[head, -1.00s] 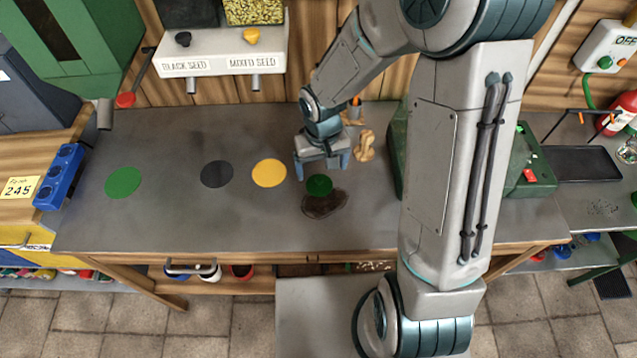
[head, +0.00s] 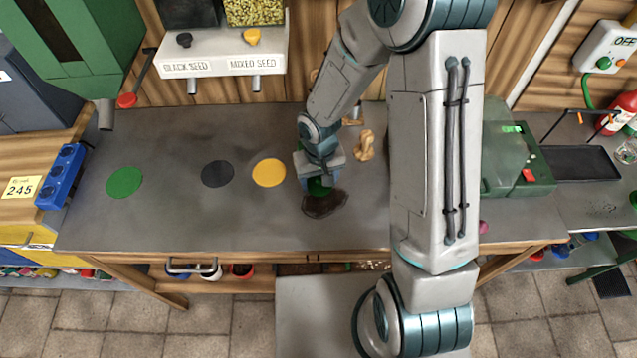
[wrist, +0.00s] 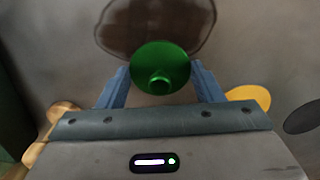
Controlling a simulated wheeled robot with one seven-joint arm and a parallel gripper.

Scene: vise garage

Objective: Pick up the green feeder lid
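The green feeder lid (wrist: 160,58) is a round disc with a small knob, lying by a dark brown stain on the bench. In the head view the lid (head: 319,189) is partly hidden under my gripper (head: 320,181). In the wrist view my gripper (wrist: 161,80) is open, with one blue finger on each side of the lid's near part. Gaps show between the fingers and the knob; I see no grip on it.
The dark stain (head: 324,205) spreads in front of the lid. Yellow (head: 269,173), dark grey (head: 217,174) and green (head: 124,183) discs lie to the left on the bench. A tan wooden figure (head: 366,145) stands close right, and a green machine (head: 520,165) farther right.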

